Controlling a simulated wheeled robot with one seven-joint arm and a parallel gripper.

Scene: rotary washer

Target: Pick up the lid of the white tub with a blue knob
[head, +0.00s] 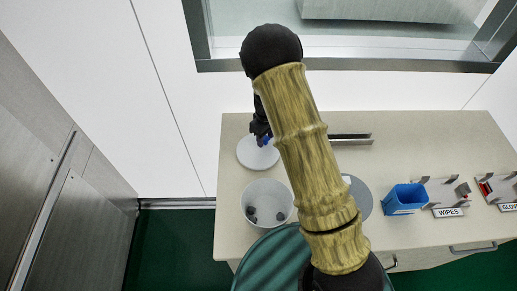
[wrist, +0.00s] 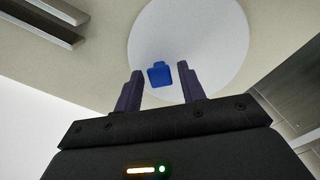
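The white round lid (head: 251,160) lies flat on the table, just behind the open white tub (head: 249,195). Its blue knob (wrist: 160,74) stands near the lid's edge in the wrist view, and a little of it shows in the head view. My gripper (wrist: 159,86) is open, with one dark finger on each side of the knob and a gap at both sides. I cannot tell whether the fingertips are down at the knob's height. The tub holds a few dark pieces. My arm hides part of the table right of the lid.
A grey disc (head: 361,197) is partly behind my arm. A blue bin (head: 404,198), a WIPES sign (head: 447,212) and a red-marked holder (head: 486,188) stand to the right. Metal bars (head: 352,140) lie at the back. A white wall with a window rises behind the table.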

